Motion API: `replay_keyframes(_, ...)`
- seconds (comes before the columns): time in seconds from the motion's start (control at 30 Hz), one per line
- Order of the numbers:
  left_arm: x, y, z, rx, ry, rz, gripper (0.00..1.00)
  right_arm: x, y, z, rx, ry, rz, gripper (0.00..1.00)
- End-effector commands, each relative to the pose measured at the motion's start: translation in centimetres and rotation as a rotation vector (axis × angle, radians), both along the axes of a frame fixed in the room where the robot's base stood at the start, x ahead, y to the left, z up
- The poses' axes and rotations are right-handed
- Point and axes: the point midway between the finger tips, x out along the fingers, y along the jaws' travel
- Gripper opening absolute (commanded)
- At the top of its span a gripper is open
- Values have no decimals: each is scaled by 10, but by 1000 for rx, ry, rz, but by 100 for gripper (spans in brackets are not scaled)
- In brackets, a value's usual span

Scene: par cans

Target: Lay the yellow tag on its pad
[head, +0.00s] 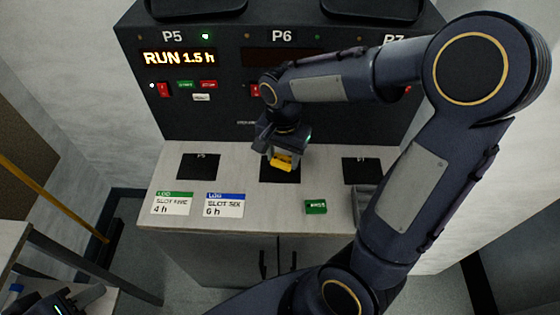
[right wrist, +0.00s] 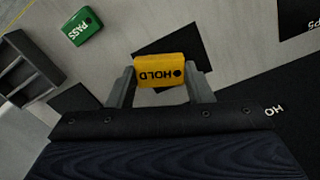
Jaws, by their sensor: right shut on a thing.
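The yellow tag (head: 281,162), marked HOLD, is between the fingertips of my right gripper (head: 282,154). In the right wrist view the tag (right wrist: 158,66) lies across both fingers, its lettering facing the camera. My right gripper is shut on it. The tag is over the black pad (head: 268,175) in front of P6; part of the pad also shows behind the tag in the right wrist view (right wrist: 190,42). I cannot tell whether the tag touches the pad. My left gripper (head: 72,302) is low at the left edge, away from the counter; its jaw opening is unclear.
Black pads lie in front of P5 (head: 198,167) and P7 (head: 361,171). A green PASS tag (head: 316,207) lies near the counter's front edge, beside a grey tray (head: 363,200). Two log cards (head: 173,204) (head: 225,206) lie front left. The dark panel (head: 225,115) stands behind.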

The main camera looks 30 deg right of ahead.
Motion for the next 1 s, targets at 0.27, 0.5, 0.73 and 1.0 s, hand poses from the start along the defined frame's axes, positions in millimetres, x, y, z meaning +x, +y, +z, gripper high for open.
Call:
replay_keyframes(0.27, 0, 0, -1, 0, 0, 0, 36, 24, -8, -30, 0, 0, -1, 25)
replay_keyframes(0.5, 0, 0, -4, 0, 0, 0, 36, 29, -10, -60, 0, 2, 0, 25)
replay_keyframes(0.73, 0, 0, -4, 0, 0, 0, 36, 29, -10, -67, 0, -2, 0, 25)
replay_keyframes(1.0, 0, 0, -7, 0, 0, 0, 36, 29, -10, -70, 0, -2, 0, 49)
